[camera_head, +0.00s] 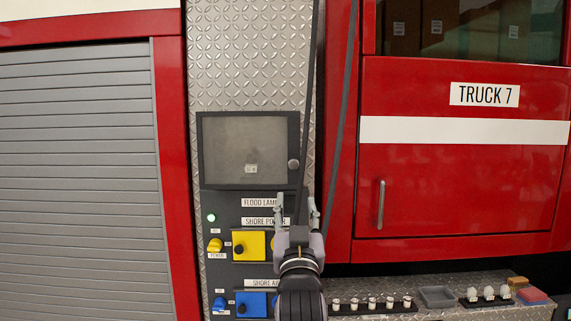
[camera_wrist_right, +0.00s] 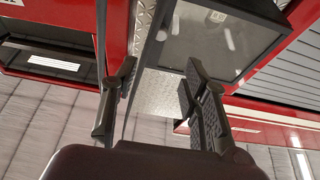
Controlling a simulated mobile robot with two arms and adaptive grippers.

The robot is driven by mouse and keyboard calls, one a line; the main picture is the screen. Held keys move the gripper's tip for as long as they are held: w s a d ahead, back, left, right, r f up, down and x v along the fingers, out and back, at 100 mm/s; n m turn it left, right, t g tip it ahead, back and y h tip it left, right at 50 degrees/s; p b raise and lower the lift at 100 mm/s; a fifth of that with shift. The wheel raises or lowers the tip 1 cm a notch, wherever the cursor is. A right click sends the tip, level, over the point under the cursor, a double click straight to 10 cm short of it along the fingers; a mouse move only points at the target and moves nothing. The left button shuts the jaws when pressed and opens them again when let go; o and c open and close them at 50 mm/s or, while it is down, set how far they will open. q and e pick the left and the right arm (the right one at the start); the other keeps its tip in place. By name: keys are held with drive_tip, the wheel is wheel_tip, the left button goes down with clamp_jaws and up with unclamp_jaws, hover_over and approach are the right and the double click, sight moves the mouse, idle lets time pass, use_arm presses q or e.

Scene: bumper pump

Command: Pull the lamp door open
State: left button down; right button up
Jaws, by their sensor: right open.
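The lamp door (camera_head: 248,149) is a dark-framed grey panel with a round knob (camera_head: 293,164) at its right edge. It looks closed in the head view, above a "FLOOD LAMP" label (camera_head: 262,202). My right gripper (camera_head: 296,208) is open and empty, below the knob and in front of the panel's right side. In the right wrist view the door (camera_wrist_right: 213,38) shows at the top, beyond the fingers. The open fingers (camera_wrist_right: 160,105) stand apart there with nothing between them. The knob cannot be made out clearly in that view. My left gripper is not in view.
Yellow (camera_head: 249,245) and blue (camera_head: 251,304) panels with knobs sit below the door. A red truck door (camera_head: 460,190) with a metal handle (camera_head: 381,204) is to the right. A low shelf (camera_head: 450,311) with several small fittings lies lower right. A grey roller shutter (camera_head: 80,180) fills the left.

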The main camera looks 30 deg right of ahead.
sight(294, 165)
drive_tip(key=p+x, duration=0.6)
drive_tip(key=x, duration=0.8)
drive_tip(key=shift+w+d+r, duration=0.15)
drive_tip(key=shift+w, duration=0.15)
drive_tip(key=shift+w+d+p, duration=0.2)
drive_tip(key=shift+w+p, duration=0.15)
drive_tip(key=shift+c, duration=0.4)
clamp_jaws()
